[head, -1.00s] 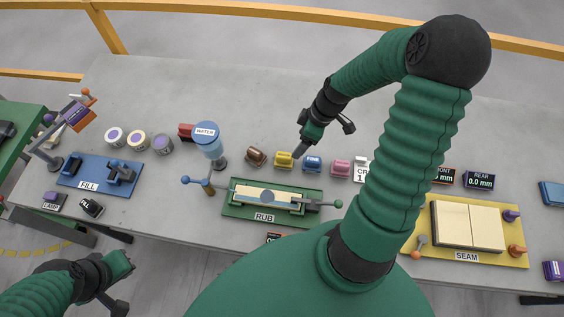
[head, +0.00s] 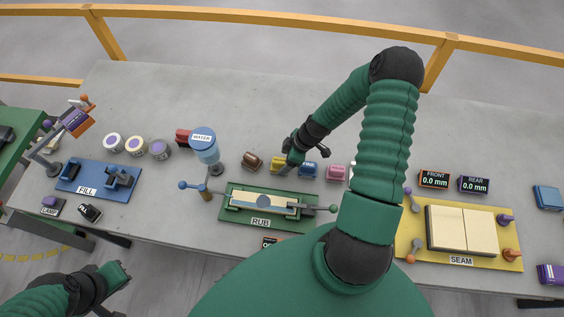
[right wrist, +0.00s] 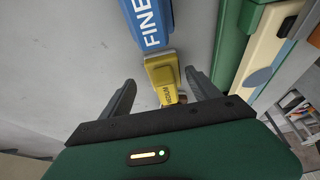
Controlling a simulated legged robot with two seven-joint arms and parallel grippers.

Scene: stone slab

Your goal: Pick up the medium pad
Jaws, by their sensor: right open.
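The medium pad is a small yellow block (head: 277,162) in the row of pads behind the green RUB station. In the right wrist view the yellow pad (right wrist: 161,70) lies between my two fingers, with part of a dark label readable. My right gripper (head: 288,166) is open, its fingertips low at the yellow pad. In the right wrist view a finger of the gripper (right wrist: 160,82) stands on each side of the pad; contact is not clear. My left gripper (head: 122,275) is at the lower left, away from the pads; its jaw state is unclear.
The blue FINE pad (head: 308,169) sits close right of the yellow one, the brown pad (head: 252,162) to its left. A pink pad (head: 336,172) is further right. The RUB station (head: 232,210) is just in front. The slab behind the pads is clear.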

